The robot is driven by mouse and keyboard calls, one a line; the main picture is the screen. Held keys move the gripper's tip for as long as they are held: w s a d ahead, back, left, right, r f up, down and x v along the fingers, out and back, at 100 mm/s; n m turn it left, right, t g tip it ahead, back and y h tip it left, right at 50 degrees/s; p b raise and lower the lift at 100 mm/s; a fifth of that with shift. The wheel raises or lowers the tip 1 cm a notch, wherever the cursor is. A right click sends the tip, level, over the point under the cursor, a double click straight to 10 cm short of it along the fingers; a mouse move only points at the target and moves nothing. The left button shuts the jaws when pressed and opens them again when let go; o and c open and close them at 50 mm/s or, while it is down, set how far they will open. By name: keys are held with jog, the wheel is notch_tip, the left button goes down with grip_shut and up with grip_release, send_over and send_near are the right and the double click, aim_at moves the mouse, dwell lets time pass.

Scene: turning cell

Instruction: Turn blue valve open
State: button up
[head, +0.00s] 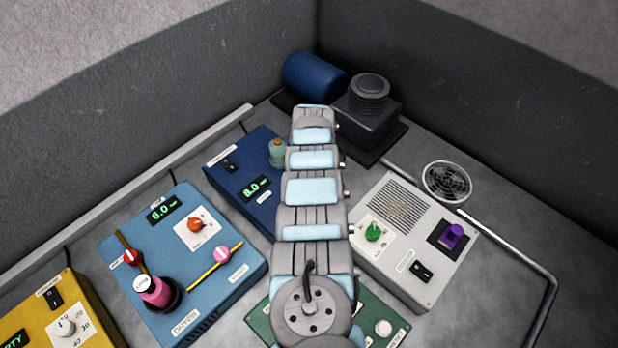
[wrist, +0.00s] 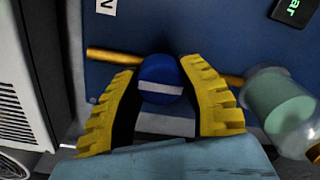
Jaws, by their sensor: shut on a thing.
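The blue valve (wrist: 160,72) shows in the wrist view as a round blue knob with a white bar across its face. It sits on a brass pipe (wrist: 112,55) that runs along a dark blue panel. My gripper (wrist: 165,90) has its two yellow ridged fingers on either side of the knob and is shut on it. The white bar lies roughly level in the wrist view. In the head view my arm hides the valve and my gripper. The dark blue unit (head: 232,178) shows there to the left of my arm, with a green display.
A greenish clear jar (wrist: 277,100) stands close to the right finger. A white vented unit (head: 420,235) is right of my arm, and a light blue unit (head: 205,285) is at the left. A dark motor block (head: 368,115) stands at the back.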

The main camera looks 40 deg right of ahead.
jog(key=shift+m, duration=0.3)
jog(key=o, duration=1.2)
jog(key=shift+o, duration=0.2)
notch_tip(320, 180, up, 12)
jog(key=shift+s, duration=0.2)
jog(key=shift+d, duration=0.1)
dwell(0.3)
